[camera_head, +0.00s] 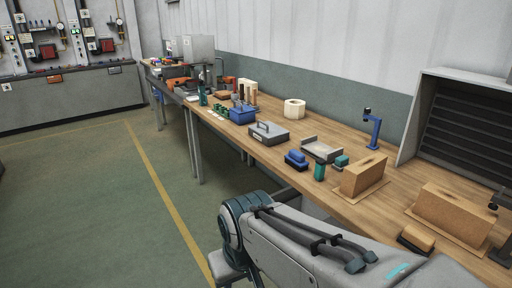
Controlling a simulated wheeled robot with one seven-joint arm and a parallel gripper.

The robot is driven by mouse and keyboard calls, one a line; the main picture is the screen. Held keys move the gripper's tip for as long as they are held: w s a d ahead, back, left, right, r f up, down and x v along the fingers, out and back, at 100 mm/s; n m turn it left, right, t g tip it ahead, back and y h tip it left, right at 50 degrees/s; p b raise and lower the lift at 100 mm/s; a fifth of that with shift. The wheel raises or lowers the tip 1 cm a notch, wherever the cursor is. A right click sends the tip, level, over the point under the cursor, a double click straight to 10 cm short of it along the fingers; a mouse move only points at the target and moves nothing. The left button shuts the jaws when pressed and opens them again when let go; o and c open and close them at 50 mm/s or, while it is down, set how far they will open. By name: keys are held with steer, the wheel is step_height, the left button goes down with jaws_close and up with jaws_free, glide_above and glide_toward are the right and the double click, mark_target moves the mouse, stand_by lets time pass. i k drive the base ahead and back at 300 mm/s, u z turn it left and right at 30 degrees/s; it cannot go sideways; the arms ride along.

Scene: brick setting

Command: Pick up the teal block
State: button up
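A small teal block (341,161) lies on the wooden workbench (385,207), just behind a brown box-shaped piece and to the right of a grey tray. A taller dark green-teal piece (319,170) stands upright to its left, nearer the front edge. Another upright teal piece (203,98) stands farther down the bench. My arm spans the bottom of the picture, in front of the bench. My gripper is not in view.
A blue stand (373,129) is at the back. A grey slatted unit (462,118) stands at right. The floor at left is clear.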

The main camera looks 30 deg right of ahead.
mark_target(341, 162)
steer(key=i, duration=1.55)
steer(key=z, duration=1.2)
steer(key=i, duration=0.7)
steer(key=z, duration=0.5)
